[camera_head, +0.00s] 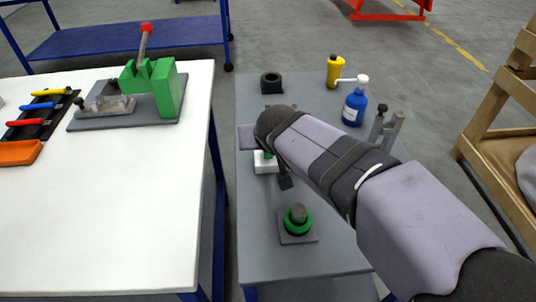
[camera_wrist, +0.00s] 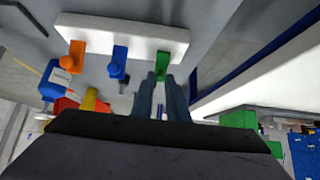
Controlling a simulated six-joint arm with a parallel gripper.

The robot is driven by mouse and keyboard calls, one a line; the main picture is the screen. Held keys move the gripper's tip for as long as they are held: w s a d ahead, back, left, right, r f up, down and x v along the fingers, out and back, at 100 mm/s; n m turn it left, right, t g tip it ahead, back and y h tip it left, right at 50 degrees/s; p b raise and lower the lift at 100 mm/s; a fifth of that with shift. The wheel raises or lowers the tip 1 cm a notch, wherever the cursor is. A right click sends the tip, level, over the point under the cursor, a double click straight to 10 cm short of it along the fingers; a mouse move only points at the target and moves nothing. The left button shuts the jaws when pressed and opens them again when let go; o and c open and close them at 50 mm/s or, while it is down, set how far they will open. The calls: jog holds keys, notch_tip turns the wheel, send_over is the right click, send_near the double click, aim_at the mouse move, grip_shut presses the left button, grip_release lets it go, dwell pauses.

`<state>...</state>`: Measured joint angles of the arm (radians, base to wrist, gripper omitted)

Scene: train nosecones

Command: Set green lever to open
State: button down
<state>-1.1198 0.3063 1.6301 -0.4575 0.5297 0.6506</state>
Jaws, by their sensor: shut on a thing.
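A white block (camera_wrist: 125,32) carries an orange lever (camera_wrist: 76,55), a blue lever (camera_wrist: 118,60) and a green lever (camera_wrist: 163,58) side by side in the wrist view. My gripper (camera_wrist: 162,78) has its two fingers close together at the green lever, shut on its end, which the fingers partly hide. The orange and blue levers stand free to the left.
A white table (camera_head: 105,225) with a green clamp fixture (camera_head: 168,88) stands left across a gap.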

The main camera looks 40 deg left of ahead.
jog(key=shift+s+d+f+t+y+b, duration=0.25)
jog(key=shift+t+y+b, duration=0.35)
jog(key=shift+b, duration=3.35)
jog(key=shift+s+d+f+t+y+b, duration=0.2)
jog(key=shift+s+d+t+y+b, duration=0.3)
jog(key=shift+b, duration=3.45)
jog(key=shift+s+d+f+t+y+b, duration=0.2)
jog(key=shift+t+y+b, duration=0.5)
jog(key=shift+b, duration=3.25)
jog(key=b, duration=0.5)
jog(key=shift+s+d+r+t+y, duration=0.1)
jog(key=shift+s+d+t+y, duration=0.05)
jog(key=shift+t+y, duration=0.25)
jog(key=shift+b, duration=0.55)
jog(key=shift+s+d+r+b, duration=0.1)
jog(key=shift+r+b, duration=0.1)
jog(key=shift+b, duration=0.45)
jog(key=shift+t+y, duration=0.3)
jog(key=c, duration=1.7)
grip_release()
jog(key=shift+c, duration=0.2)
jog(key=shift+r, duration=0.1)
jog(key=v, duration=0.7)
